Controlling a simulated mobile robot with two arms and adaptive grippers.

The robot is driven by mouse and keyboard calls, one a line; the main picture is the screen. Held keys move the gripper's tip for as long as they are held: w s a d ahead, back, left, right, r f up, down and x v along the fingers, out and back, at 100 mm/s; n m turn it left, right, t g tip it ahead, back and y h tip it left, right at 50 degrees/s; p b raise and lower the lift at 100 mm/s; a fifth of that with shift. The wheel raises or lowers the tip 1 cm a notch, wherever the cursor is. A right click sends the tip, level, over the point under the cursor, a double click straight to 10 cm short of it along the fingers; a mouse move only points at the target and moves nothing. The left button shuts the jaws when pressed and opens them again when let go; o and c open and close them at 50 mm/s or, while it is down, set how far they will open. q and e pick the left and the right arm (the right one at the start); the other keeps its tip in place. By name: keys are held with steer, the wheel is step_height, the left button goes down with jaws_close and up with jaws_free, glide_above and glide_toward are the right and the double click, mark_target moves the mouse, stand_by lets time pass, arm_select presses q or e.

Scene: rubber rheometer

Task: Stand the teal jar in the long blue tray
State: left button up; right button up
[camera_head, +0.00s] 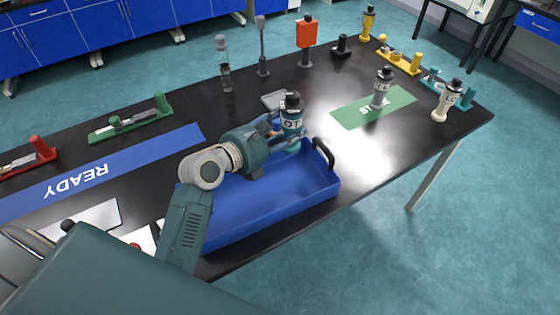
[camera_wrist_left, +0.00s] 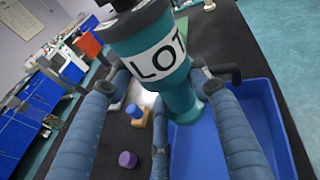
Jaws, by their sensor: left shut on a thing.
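The teal jar (camera_head: 292,122) has a black cap and a white label reading LOT. It is upright, near the back right end of the long blue tray (camera_head: 322,190). My left gripper (camera_head: 284,135) is shut around the jar. In the left wrist view the jar (camera_wrist_left: 155,62) sits between the two fingers, and its base overlaps an edge of the tray (camera_wrist_left: 262,125). I cannot tell how high the base is above the tray floor. The part of the tray that shows is empty; my arm hides its left part. My right gripper is not in view.
A black handle (camera_head: 324,154) stands at the tray's right end. Behind are a small grey plate (camera_head: 274,100) and a green mat (camera_head: 350,113) with a grey jar (camera_head: 382,88). A white jar (camera_head: 446,102) stands farther right. A blue READY strip (camera_head: 110,170) lies left.

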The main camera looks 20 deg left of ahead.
arm_select(q)
steer(key=f+b, duration=0.1)
steer(key=f, duration=0.6)
steer(key=shift+a+f, duration=0.2)
step_height(320, 180, down, 4)
steer(key=shift+b, duration=0.75)
steer(key=shift+f, duration=0.35)
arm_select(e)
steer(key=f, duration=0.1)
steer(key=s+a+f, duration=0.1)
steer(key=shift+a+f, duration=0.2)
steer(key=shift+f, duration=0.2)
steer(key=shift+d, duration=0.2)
arm_select(q)
steer(key=o, duration=1.3)
steer(key=shift+s+f, duration=0.1)
steer(key=shift+f, duration=0.05)
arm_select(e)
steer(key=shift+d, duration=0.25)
